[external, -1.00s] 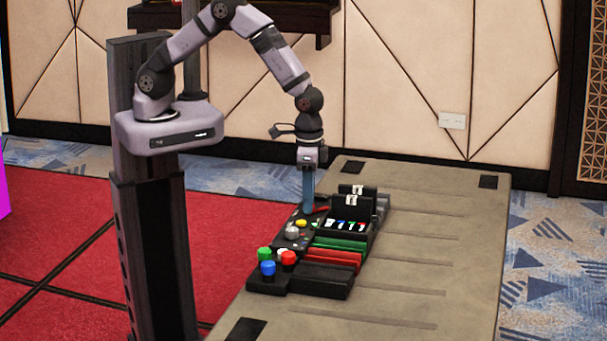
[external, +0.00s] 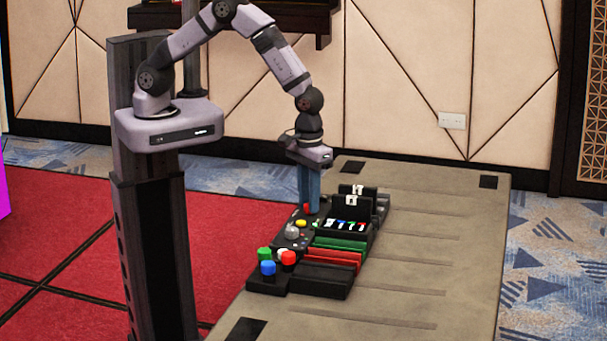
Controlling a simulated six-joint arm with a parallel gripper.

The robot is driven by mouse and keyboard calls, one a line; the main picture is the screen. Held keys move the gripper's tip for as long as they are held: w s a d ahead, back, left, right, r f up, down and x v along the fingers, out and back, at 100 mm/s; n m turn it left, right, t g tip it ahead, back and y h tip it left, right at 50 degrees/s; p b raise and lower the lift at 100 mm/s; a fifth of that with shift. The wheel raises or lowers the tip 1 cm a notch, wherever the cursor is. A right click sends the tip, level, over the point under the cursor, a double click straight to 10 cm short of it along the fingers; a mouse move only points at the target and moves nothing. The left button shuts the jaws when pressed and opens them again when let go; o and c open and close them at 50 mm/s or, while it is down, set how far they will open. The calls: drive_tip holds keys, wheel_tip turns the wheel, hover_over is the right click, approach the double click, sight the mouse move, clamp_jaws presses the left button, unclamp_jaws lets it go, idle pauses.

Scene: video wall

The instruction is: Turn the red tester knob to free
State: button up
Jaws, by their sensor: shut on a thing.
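My gripper (external: 309,206) points straight down at the far left end of the black console (external: 296,238), its blue fingers shut on the red tester knob (external: 307,209). Only a small red part of the knob shows between the fingers; the rest is hidden by them. I cannot read the knob's markings or which setting it points to.
Close by on the console are a yellow button (external: 301,223) and a grey knob (external: 292,231). Green (external: 264,254), blue (external: 268,268) and red (external: 288,258) caps stand at the near end. Black racks (external: 350,215) rise to the right. The table's right side (external: 440,240) is clear.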

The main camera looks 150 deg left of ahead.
drive_tip(key=shift+w+a, duration=0.1)
idle(0.4)
drive_tip(key=o, duration=1.1)
drive_tip(key=shift+c, duration=0.2)
drive_tip(key=shift+r, duration=0.1)
drive_tip(key=shift+r+b, duration=0.7)
drive_tip(key=shift+r, duration=2.9)
